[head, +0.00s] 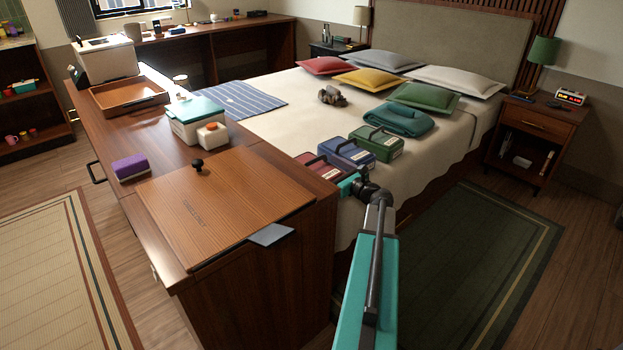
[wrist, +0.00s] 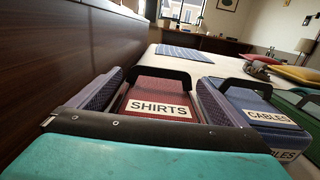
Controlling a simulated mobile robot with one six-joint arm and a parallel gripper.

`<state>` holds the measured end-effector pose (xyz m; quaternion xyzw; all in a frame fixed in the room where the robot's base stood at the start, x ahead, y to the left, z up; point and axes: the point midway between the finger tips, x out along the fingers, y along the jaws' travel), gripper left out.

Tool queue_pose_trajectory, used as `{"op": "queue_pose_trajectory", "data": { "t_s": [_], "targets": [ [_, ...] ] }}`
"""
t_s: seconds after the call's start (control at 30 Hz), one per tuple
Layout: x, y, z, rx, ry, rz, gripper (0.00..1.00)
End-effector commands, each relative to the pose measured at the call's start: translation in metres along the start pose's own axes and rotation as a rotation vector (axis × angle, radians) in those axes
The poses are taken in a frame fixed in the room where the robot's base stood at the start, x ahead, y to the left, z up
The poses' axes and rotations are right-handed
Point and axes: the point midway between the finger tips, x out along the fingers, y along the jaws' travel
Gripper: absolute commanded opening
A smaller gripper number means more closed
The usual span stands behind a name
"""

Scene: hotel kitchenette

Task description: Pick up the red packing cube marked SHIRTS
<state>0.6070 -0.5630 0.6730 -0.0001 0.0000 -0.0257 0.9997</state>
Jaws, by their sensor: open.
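The red packing cube (head: 316,166) lies on the near edge of the bed, at the left end of a row of cubes. In the wrist view the red cube (wrist: 150,92) shows its white SHIRTS label and a dark handle. My gripper (head: 350,184) is at the cube's near side in the head view. In the wrist view the fingers of my gripper (wrist: 160,80) are apart, one on each side of the red cube. I cannot tell whether they touch it. The cube's near lower part is hidden behind the gripper body.
A blue cube marked CABLES (wrist: 262,108) stands close to the right finger. A green cube (head: 377,143) and a folded teal blanket (head: 398,119) lie beyond it. The wooden cabinet (head: 285,262) rises close on the left. Pale bedspread (head: 285,124) is clear behind the red cube.

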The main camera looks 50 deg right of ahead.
Motion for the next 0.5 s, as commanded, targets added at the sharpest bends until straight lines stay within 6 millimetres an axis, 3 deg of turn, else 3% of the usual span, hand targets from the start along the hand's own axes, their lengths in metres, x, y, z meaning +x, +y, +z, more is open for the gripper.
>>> {"op": "queue_pose_trajectory", "data": {
  "t_s": [0.23, 0.5],
  "targets": [
    [0.028, -0.003, -0.002, -0.001, -0.001, 0.001, 0.97],
    [0.033, -0.003, -0.001, 0.0, 0.0, -0.001, 0.97]
  ]
}}
